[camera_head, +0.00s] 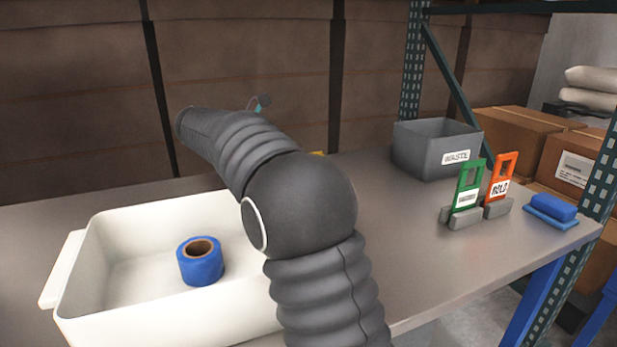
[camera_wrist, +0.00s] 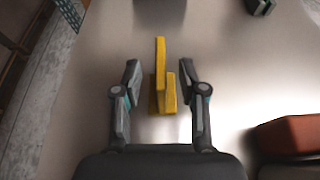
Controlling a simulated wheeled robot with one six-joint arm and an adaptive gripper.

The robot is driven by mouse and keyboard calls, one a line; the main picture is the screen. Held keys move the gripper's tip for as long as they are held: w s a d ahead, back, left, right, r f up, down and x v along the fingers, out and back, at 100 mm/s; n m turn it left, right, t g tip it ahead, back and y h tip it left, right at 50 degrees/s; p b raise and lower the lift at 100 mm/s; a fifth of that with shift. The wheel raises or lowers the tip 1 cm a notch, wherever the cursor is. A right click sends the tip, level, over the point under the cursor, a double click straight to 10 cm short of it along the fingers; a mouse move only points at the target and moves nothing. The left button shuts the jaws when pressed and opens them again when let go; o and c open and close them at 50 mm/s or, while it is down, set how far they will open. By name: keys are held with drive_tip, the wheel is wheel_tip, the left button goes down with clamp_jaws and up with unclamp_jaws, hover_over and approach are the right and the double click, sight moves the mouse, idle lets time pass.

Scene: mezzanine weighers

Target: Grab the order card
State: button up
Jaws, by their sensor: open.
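My gripper (camera_wrist: 160,72) is open in the wrist view, with a finger on each side of a yellow piece (camera_wrist: 161,80). The piece has a tall thin part and a shorter block beside it, with gaps to both fingers. Only a sliver of yellow (camera_head: 318,153) shows behind my arm in the head view. A green card (camera_head: 467,187) with a barcode label and an orange card (camera_head: 499,180) marked HOLD stand upright in grey holders at the right. No readable label tells me which piece is the order card. My arm hides most of my gripper in the head view.
A white tub (camera_head: 110,225) holding a blue tape roll (camera_head: 201,265) stands at the left. A grey WASTE bin (camera_head: 425,150) and a blue block on a pad (camera_head: 552,208) are at the right. A reddish-brown object (camera_wrist: 290,135) lies right of my gripper.

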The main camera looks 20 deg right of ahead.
drive_tip(key=shift+x, duration=3)
clamp_jaws()
